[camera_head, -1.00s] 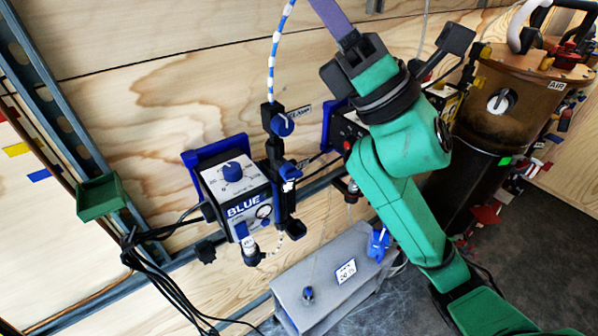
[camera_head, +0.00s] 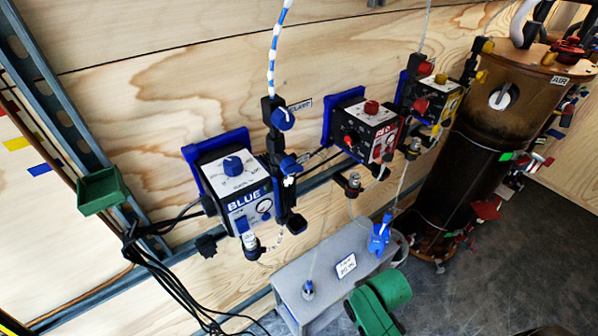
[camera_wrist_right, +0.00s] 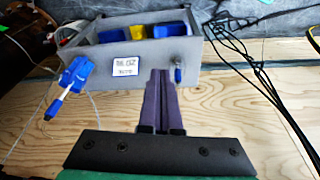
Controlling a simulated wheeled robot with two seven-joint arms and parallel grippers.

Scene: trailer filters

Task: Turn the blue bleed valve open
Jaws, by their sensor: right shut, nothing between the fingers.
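The blue filter unit (camera_head: 243,205), marked BLUE, is mounted on the plywood wall left of centre in the head view. Above and beside it is a black valve column with a round blue knob (camera_head: 283,118) next to a small label I cannot read clearly. A lower blue fitting (camera_head: 288,165) is on the same column. I cannot tell for sure which is the bleed valve. My right gripper (camera_wrist_right: 161,74) shows in the wrist view, its purple fingers together and empty, in front of the grey box. The fingers do not show in the head view. My left gripper is out of view.
The grey box (camera_head: 318,270) stands below the units, with a blue clip-like part (camera_head: 379,238) at its right. The red unit (camera_head: 372,130), yellow unit (camera_head: 436,100) and brown cylinder (camera_head: 478,150) are to the right. Black cables (camera_head: 165,280) hang at lower left.

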